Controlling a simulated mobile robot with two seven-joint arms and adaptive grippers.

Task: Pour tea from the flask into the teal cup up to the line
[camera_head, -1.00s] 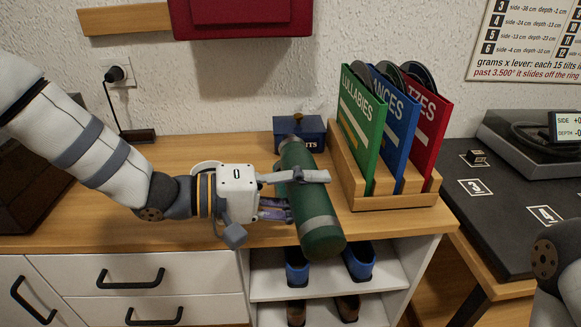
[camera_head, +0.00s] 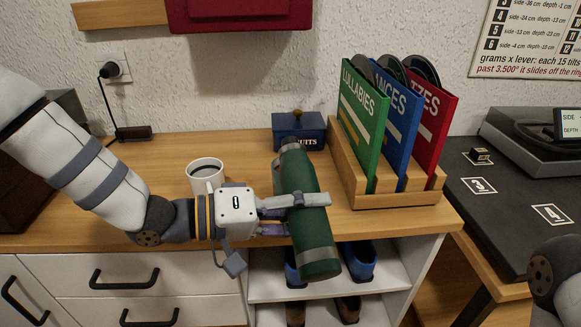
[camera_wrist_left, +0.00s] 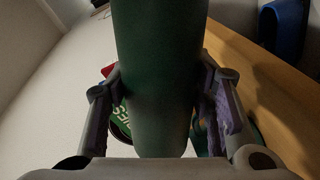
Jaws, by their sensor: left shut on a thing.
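My left gripper (camera_head: 305,207) is shut on the green flask (camera_head: 308,215). The flask is tilted in the head view, its narrower grey-capped end up and left, its wide grey-banded end down and right beyond the counter's front edge. In the left wrist view, the flask (camera_wrist_left: 158,75) fills the middle between the two fingers. A white cup (camera_head: 203,166) with dark contents stands on the counter behind my left wrist, which partly hides it. I see no clearly teal cup and no fill line. My right gripper is out of view.
A wooden rack (camera_head: 395,205) holds green, blue and red record sleeves right of the flask. A blue box (camera_head: 299,130) stands behind it. Blue shoes (camera_head: 358,262) sit on the shelf below. The counter (camera_head: 165,150) is clear around the white cup's back.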

